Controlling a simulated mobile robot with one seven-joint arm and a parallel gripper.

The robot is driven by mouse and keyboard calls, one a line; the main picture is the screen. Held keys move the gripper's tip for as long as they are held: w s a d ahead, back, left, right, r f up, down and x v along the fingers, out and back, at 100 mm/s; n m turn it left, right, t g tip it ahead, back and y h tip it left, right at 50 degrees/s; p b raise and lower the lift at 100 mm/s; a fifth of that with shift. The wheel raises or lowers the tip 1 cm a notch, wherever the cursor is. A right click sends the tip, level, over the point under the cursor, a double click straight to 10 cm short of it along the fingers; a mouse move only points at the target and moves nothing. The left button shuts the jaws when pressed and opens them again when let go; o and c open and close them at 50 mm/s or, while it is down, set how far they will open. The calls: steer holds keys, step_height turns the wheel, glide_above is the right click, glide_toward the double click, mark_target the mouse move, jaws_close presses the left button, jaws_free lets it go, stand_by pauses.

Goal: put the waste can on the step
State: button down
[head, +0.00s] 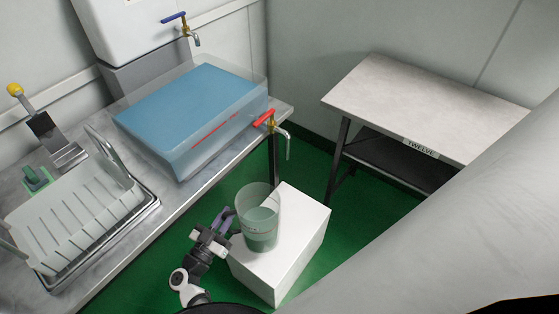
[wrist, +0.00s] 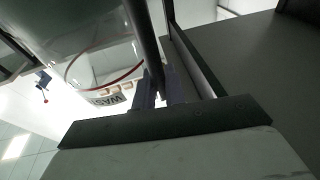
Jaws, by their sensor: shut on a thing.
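The waste can (head: 262,220) is a clear, green-tinted tub with a wide open top. In the head view it appears upright over the top of the white box-like step (head: 300,235); whether its base touches the step is hard to tell. My gripper (head: 222,222) is at the can's left side, shut on its wall near the rim. In the wrist view my gripper's fingers (wrist: 158,88) are close to the can (wrist: 95,45), whose label (wrist: 108,98) partly reads "WAS". The exact grip contact is partly hidden.
A counter at left holds a blue-filled clear tank (head: 190,100) with a red-handled tap (head: 264,119) and a white dish rack (head: 75,215). A table marked TWELVE (head: 420,105) stands at back right. Green floor (head: 345,220) is free right of the step.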

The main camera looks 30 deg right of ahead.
steer(key=shift+d+f, duration=0.1)
steer(key=shift+f, duration=0.05)
steer(key=shift+f+b, duration=0.8)
steer(key=shift+f, duration=4.05)
steer(key=c, duration=1.5)
jaws_free()
steer(key=shift+s+f, duration=0.1)
steer(key=shift+o, duration=0.2)
